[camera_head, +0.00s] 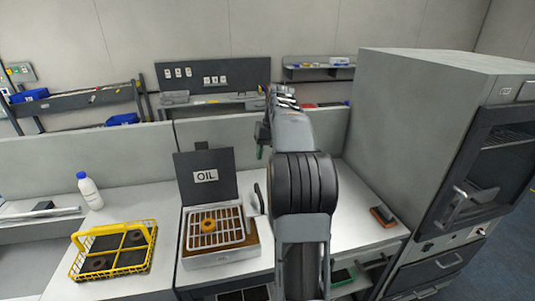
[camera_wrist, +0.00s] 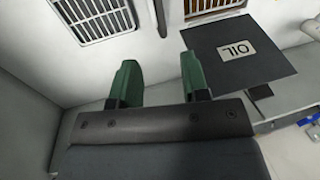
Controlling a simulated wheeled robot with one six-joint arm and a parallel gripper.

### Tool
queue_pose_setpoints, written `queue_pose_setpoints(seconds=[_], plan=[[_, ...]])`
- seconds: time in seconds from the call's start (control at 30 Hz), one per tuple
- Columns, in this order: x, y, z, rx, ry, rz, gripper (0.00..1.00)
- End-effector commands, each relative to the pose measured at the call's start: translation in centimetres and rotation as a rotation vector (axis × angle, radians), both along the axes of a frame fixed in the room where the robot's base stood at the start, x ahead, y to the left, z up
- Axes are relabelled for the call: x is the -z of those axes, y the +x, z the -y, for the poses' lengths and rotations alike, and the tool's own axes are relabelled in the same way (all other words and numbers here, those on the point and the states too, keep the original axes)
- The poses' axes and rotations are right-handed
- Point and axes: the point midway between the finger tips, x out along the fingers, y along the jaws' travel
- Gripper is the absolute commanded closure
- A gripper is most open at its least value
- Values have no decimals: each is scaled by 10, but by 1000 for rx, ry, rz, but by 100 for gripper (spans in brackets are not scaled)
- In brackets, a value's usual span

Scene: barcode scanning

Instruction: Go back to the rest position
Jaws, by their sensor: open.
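My gripper (camera_wrist: 160,78) shows in the wrist view as two green fingers set apart, with nothing between them. It is open and empty, above the pale work surface and beside the dark OIL lid (camera_wrist: 223,62). In the head view my arm rises in the middle of the picture, in front of the bench and the back partition.
An oil box (camera_head: 222,260) with its lid (camera_head: 205,176) raised holds a white wire basket (camera_head: 216,240) and an orange ring. Left are a yellow basket (camera_head: 151,228) with dark rings and a white bottle (camera_head: 90,192). Right are an orange-black device (camera_head: 382,215) and a tall grey cabinet (camera_head: 400,130).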

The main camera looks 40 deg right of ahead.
Motion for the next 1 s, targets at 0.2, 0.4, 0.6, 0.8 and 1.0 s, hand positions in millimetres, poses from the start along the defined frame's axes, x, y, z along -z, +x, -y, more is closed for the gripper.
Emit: queue_pose_setpoints(seconds=[0.2,0.4,0.6,0.8,1.0], plan=[[0,0,0,0,0,0,58],[0,0,0,0,0,0,58],[4,6,6,36,-28,25,58],[52,-13,-16,96,-84,11,58],[69,-57,-111,-4,-191,84,58]])
